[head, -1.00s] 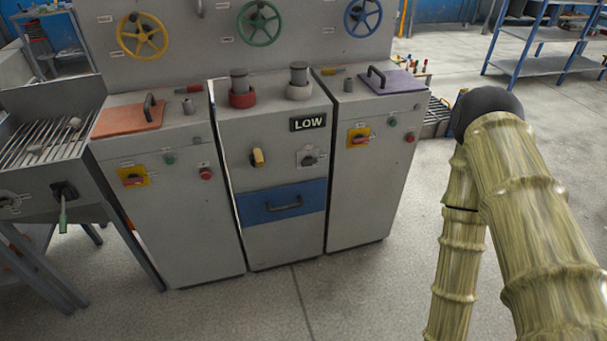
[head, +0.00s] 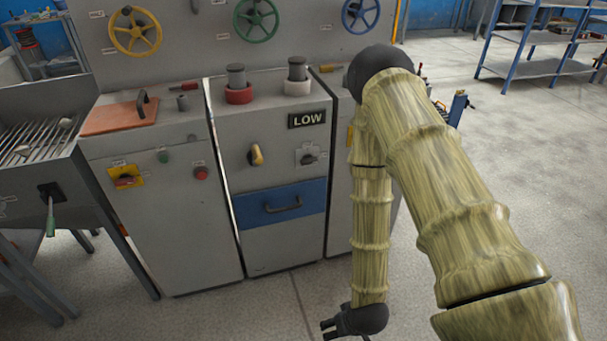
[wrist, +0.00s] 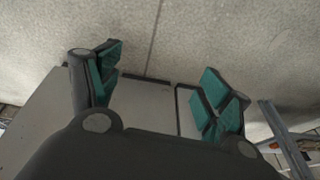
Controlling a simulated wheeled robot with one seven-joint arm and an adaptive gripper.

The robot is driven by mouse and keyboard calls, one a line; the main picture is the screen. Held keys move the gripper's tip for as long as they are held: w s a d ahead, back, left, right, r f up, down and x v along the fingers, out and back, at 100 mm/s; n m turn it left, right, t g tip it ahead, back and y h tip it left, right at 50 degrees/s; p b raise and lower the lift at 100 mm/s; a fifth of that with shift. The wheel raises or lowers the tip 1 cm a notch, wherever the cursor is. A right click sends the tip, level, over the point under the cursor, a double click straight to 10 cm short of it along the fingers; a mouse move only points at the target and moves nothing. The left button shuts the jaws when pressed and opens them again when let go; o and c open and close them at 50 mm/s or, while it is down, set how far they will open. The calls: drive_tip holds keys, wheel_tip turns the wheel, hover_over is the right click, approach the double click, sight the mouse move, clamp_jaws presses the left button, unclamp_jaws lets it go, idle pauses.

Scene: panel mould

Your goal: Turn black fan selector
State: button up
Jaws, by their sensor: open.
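The middle cabinet (head: 286,240) carries a small dark rotary selector (head: 308,157) on a pale plate, under the LOW display (head: 307,120). It looks like the black selector; its label is too small to read. A second knob, yellow and dark (head: 256,155), sits to its left. My gripper (head: 327,329) hangs low at the bottom of the head view, below and in front of the cabinets, well apart from the selector. In the wrist view my gripper (wrist: 162,85) has its teal-padded fingers spread and empty. No selector is recognisable there.
A blue drawer (head: 282,203) with a handle is below the selectors. The left cabinet (head: 180,235) has a yellow-backed red switch (head: 125,176). My arm covers much of the right cabinet. A grill bench (head: 30,170) stands at left. The floor in front is open.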

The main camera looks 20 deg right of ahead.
drive_tip(key=w+t+b, duration=0.4)
drive_tip(key=w+b, duration=0.1)
drive_tip(key=w, duration=0.9)
drive_tip(key=t+b, duration=1)
drive_tip(key=b, duration=0.6)
approach(310, 163)
drive_tip(key=shift+n, duration=0.3)
drive_tip(key=w+b, duration=0.1)
drive_tip(key=w, duration=0.3)
drive_tip(key=w+b, duration=0.1)
drive_tip(key=w, duration=0.4)
drive_tip(key=shift+w+a+f, duration=0.2)
drive_tip(key=shift+w, duration=0.05)
drive_tip(key=c, duration=1)
